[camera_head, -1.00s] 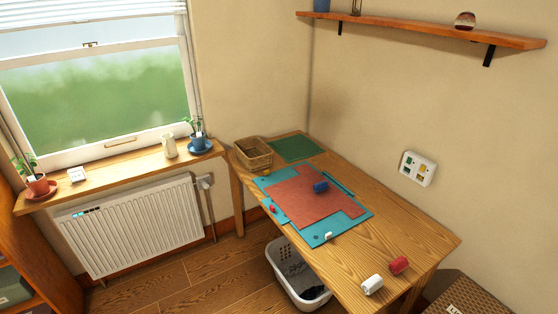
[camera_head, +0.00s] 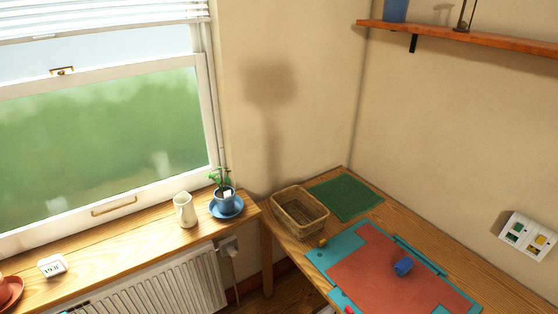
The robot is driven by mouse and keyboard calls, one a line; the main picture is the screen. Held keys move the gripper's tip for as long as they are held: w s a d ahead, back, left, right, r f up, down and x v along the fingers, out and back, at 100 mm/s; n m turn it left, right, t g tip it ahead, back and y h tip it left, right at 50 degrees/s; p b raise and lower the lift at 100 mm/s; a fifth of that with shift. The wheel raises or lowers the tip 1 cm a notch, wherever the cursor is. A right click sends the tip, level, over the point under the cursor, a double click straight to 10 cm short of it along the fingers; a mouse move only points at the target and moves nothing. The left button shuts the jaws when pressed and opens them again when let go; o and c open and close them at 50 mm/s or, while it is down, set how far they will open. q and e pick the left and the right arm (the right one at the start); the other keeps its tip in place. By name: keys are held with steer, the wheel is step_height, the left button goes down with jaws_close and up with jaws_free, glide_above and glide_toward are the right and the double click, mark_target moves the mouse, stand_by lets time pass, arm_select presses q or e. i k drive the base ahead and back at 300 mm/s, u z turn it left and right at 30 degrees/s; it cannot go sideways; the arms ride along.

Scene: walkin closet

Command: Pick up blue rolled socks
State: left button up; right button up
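The blue rolled socks (camera_head: 403,266) lie on the red mat (camera_head: 372,275) on the wooden table, at the lower right of the head view. They look like a small dark blue roll, and nothing touches them from above. Neither of my grippers shows in this view.
A wicker basket (camera_head: 300,212) and a green mat (camera_head: 345,197) are at the table's far end. A teal mat (camera_head: 346,244) lies under the red one. The windowsill (camera_head: 150,243) holds a white jug (camera_head: 185,210) and a potted plant (camera_head: 224,196). A shelf (camera_head: 470,38) juts from the wall above.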

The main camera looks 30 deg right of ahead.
mark_target(406, 263)
steer(key=i, duration=1.65)
steer(key=z, duration=3.95)
steer(key=i, duration=0.7)
steer(key=z, duration=0.05)
